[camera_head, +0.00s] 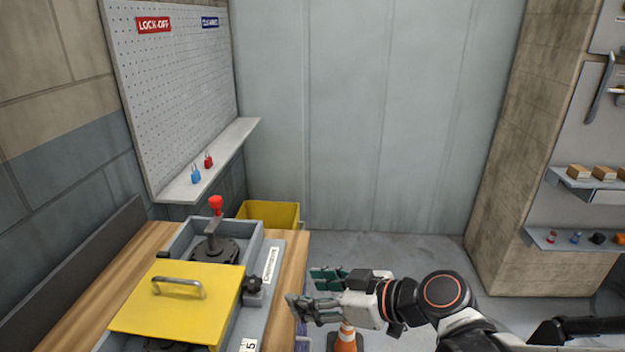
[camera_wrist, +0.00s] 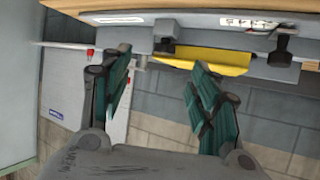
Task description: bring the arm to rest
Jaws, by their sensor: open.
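My gripper (camera_head: 316,291) is at the lower middle of the head view, just right of the wooden table (camera_head: 294,262). Its jaws are apart and nothing is between them. My arm reaches in from the lower right. In the wrist view the two green-padded fingers (camera_wrist: 160,95) stand wide apart, with the table's edge and yellow cover beyond them. The gripper appears clear of the table.
On the table are a yellow cover (camera_head: 180,305) with a handle and a grey housing with a red knob (camera_head: 215,205). A yellow bin (camera_head: 270,213) stands behind. An orange cone (camera_head: 346,338) is below my gripper. Shelves (camera_head: 590,190) are at right. Floor behind my arm is clear.

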